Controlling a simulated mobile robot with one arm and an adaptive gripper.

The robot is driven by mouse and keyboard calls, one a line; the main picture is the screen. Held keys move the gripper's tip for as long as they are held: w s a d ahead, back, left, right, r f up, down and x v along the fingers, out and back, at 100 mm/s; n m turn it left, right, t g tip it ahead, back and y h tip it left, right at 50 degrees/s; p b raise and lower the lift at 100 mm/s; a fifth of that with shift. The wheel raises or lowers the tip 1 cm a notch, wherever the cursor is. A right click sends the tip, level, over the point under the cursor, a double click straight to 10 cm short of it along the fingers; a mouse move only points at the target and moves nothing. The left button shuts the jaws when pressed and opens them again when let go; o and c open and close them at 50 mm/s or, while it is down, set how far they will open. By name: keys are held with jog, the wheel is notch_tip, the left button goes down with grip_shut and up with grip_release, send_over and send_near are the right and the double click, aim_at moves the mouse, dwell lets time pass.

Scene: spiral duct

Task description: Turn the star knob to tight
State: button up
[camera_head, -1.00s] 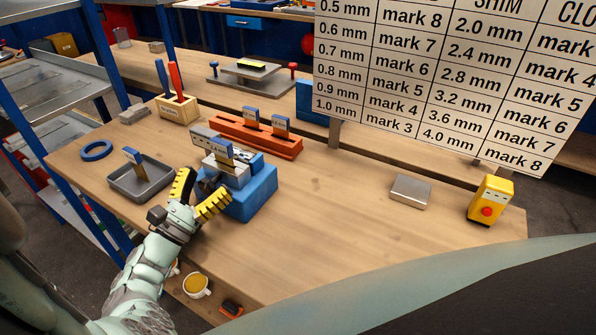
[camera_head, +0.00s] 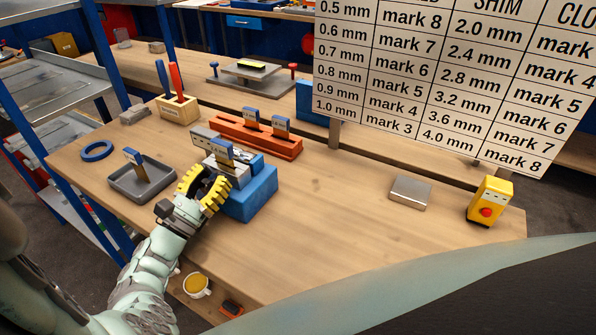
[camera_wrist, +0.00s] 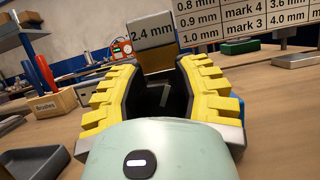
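The blue fixture (camera_head: 252,196) stands on the bench with a grey metal top. A shim with a blue tag (camera_head: 218,148) stands at it; in the wrist view this tag (camera_wrist: 152,36) reads 2.4 mm. My gripper (camera_head: 207,177) is at the fixture's left side, with its yellow ridged fingers apart. In the wrist view the fingers (camera_wrist: 158,75) are on either side of a dark gap. The star knob is not clear in either view; a dark shape between the fingers may be it. Contact cannot be told.
A grey tray (camera_head: 120,188) with a tagged piece lies left of my gripper. A red rack (camera_head: 262,138) is behind the fixture. A metal block (camera_head: 410,192) and a yellow box with a red button (camera_head: 489,203) stand right. The chart (camera_head: 440,75) is at the back.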

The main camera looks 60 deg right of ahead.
jog(key=shift+d, duration=0.1)
grip_shut()
jog(key=shift+f+m+g+b, duration=0.1)
jog(key=shift+m+g+b, duration=0.35)
jog(key=shift+m, duration=0.25)
jog(key=shift+m+g, duration=0.35)
jog(key=shift+m, duration=0.15)
grip_release()
jog(key=o, duration=0.3)
jog(key=shift+s+a, duration=0.1)
jog(key=shift+a, duration=0.1)
jog(key=o, duration=0.6)
jog(key=shift+d, duration=0.1)
jog(key=shift+c, duration=0.2)
